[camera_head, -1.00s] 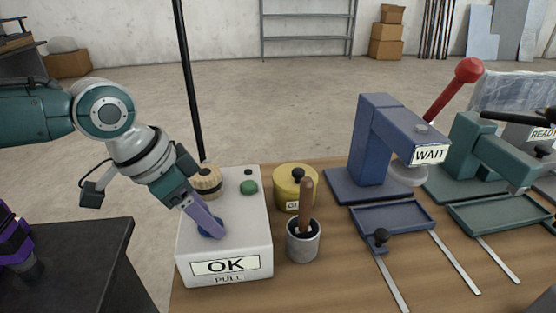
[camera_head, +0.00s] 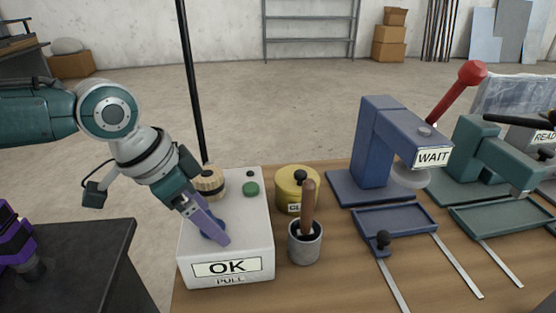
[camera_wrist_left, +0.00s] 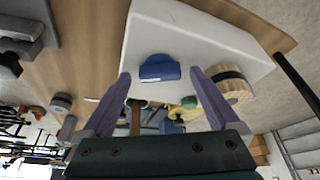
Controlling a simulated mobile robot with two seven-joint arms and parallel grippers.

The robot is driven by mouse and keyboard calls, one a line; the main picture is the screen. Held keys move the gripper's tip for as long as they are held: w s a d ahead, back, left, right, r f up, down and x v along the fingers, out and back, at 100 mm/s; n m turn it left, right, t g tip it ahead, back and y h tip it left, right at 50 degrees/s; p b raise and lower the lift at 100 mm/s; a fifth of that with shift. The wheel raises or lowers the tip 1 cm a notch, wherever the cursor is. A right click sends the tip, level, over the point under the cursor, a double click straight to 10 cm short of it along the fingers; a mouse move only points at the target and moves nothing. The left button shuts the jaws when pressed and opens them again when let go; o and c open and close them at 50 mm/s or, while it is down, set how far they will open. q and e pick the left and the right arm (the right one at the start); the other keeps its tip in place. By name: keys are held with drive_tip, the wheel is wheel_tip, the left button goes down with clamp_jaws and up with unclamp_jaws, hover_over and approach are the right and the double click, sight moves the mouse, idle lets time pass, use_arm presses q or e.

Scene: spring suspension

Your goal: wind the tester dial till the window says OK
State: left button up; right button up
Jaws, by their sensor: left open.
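The tester is a white box (camera_head: 252,225) at the left end of the wooden bench. Its front window (camera_head: 226,267) reads OK, with PULL printed below. A blue dial (camera_head: 206,234) sits on its top, partly hidden by my left gripper (camera_head: 220,238). In the left wrist view the blue dial (camera_wrist_left: 160,68) lies between and just beyond the two spread purple fingers of the open left gripper (camera_wrist_left: 160,74). I cannot tell whether a finger touches it. My right gripper is not in view.
The tester also carries a green button (camera_head: 250,189) and a ribbed tan knob (camera_head: 210,184). Right of it stand a yellow lidded pot (camera_head: 292,185) and a grey cup (camera_head: 304,243) holding a wooden-handled tool. A blue press (camera_head: 378,145) marked WAIT and a green press (camera_head: 475,165) stand further right.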

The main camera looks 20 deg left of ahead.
use_arm(q)
drive_tip(key=p+v, duration=0.2)
drive_tip(key=v, duration=0.8)
drive_tip(key=shift+f, duration=0.1)
